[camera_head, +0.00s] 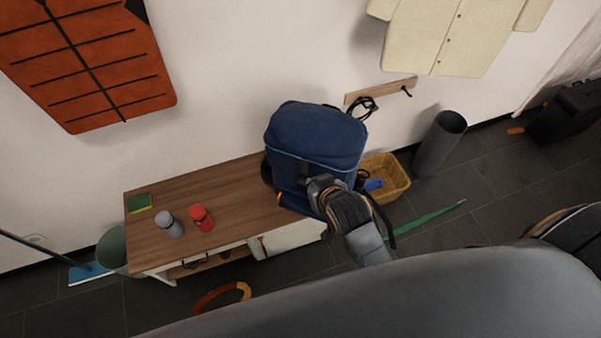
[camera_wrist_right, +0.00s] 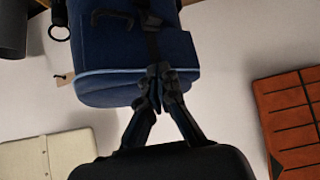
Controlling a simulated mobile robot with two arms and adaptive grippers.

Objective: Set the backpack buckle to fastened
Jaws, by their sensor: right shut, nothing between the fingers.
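The blue backpack (camera_head: 318,133) stands upright on the wooden bench. It fills the top of the right wrist view (camera_wrist_right: 105,55), which is turned about upside down. A dark strap (camera_wrist_right: 152,45) runs along its front, with a dark buckle (camera_wrist_right: 151,20) on it near the top edge of that view. Whether the buckle's halves are joined cannot be told. My right gripper (camera_head: 322,184) is at the backpack's front. In the wrist view its fingertips (camera_wrist_right: 159,88) are together and empty, over the strap; contact is unclear. My left gripper is not in view.
The bench's left part has free room.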

